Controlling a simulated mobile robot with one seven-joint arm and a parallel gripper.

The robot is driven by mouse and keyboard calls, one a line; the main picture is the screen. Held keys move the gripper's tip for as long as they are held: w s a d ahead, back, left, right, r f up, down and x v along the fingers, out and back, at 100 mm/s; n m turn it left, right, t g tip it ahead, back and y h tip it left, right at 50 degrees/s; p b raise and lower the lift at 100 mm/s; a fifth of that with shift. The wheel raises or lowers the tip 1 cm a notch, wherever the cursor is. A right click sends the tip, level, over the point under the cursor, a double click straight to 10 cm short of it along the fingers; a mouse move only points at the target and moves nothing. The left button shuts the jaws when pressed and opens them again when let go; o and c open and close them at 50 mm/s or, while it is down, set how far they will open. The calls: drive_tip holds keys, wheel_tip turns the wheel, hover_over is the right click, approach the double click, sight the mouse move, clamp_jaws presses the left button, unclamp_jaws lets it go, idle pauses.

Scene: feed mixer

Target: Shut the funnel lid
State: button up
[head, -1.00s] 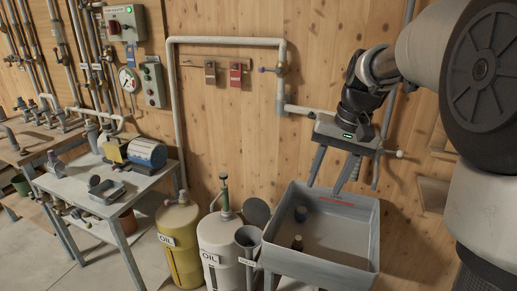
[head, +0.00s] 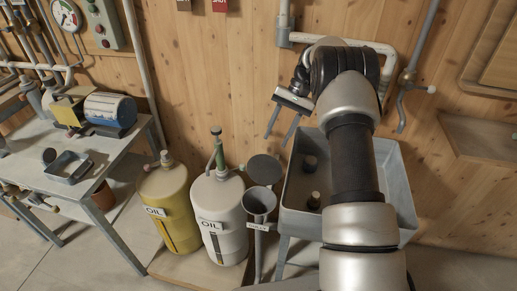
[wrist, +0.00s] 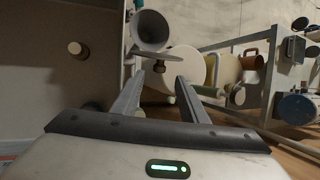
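The grey funnel (head: 259,201) stands beside the white oil drum, its mouth uncovered. Its round dark lid (head: 264,169) is open, raised at the back of the mouth. In the wrist view the funnel (wrist: 150,28) is at the top centre, and the lid (wrist: 172,53) shows nearly edge-on below it. My gripper (head: 277,138) is open and empty, pointing down above and behind the lid, by the wall. In the wrist view my gripper's fingers (wrist: 159,76) are apart, with the lid just beyond their tips; I cannot tell the exact gap.
A grey basin (head: 299,195) with dark bottles stands right of the funnel, under my arm. A white oil drum (head: 216,210) and a yellow one (head: 164,205) stand to its left. A pipe (head: 392,75) runs along the wooden wall. A metal table (head: 110,160) stands at the left.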

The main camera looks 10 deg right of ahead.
sight(265, 168)
drive_tip(key=x, duration=0.7)
drive_tip(key=shift+f+b, duration=0.35)
drive_tip(key=shift+a, duration=0.1)
clamp_jaws()
